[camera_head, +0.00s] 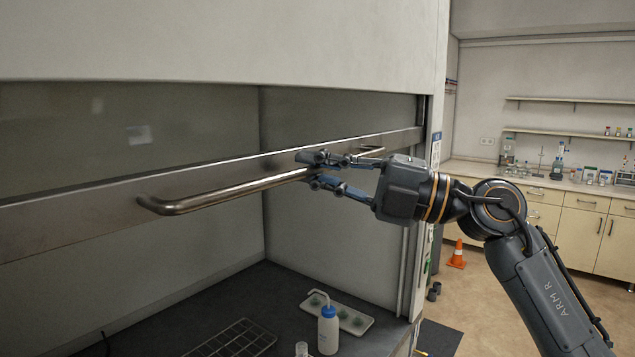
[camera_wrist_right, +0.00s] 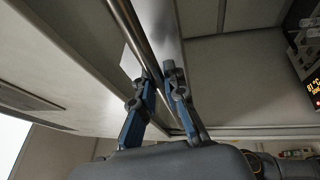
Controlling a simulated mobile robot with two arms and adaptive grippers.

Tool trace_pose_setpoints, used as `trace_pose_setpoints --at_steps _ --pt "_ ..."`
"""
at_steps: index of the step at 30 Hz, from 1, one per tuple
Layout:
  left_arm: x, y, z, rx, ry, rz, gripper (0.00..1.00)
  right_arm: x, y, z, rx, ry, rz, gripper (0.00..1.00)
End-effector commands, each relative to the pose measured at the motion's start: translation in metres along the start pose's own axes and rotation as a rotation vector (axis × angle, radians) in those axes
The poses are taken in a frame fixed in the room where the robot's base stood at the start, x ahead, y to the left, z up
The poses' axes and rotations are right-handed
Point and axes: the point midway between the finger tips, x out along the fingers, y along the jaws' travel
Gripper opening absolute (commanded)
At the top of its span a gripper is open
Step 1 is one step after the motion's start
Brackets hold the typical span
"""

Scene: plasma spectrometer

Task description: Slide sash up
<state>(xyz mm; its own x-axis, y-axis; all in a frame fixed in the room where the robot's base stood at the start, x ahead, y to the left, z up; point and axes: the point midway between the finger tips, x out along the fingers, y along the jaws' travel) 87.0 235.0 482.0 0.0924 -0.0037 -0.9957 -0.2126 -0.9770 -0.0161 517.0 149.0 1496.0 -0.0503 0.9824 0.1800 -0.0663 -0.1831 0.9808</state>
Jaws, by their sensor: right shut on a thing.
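The sash is a glass pane with a wide metal bottom rail (camera_head: 90,215) across the fume hood opening. It stands partly raised, with open space between the rail and the work surface. A long metal bar handle (camera_head: 235,190) is fixed to the rail; it also shows in the right wrist view (camera_wrist_right: 143,38). My right gripper (camera_head: 312,170) is shut on the handle, right of its middle, one finger above and one below. In the right wrist view its blue fingers (camera_wrist_right: 160,88) lie on either side of the bar. My left gripper is not in view.
On the hood's dark work surface (camera_head: 285,290) are a blue-capped wash bottle (camera_head: 328,330), a white tray (camera_head: 345,318) and a wire rack (camera_head: 235,342). An orange cone (camera_head: 457,254) stands on the floor at right, before a bench (camera_head: 560,190) with glassware.

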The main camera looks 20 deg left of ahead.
Motion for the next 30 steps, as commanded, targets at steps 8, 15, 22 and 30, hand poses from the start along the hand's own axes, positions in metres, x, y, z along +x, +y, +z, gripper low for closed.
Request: trace_pose_setpoints --at_steps 8,15,22,30 --pt "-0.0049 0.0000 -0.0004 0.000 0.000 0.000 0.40 0.0011 0.0094 0.0014 0.000 -0.002 0.003 0.00" --pt "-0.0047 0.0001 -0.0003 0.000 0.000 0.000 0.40 0.0011 0.0089 0.0013 0.000 -0.002 0.003 0.18" --pt "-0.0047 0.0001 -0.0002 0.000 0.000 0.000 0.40 0.0013 0.0082 0.0010 0.000 -0.001 0.001 0.35" --pt "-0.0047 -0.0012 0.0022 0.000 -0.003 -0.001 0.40 -0.0069 0.0077 0.0012 0.000 -0.001 0.000 0.35"
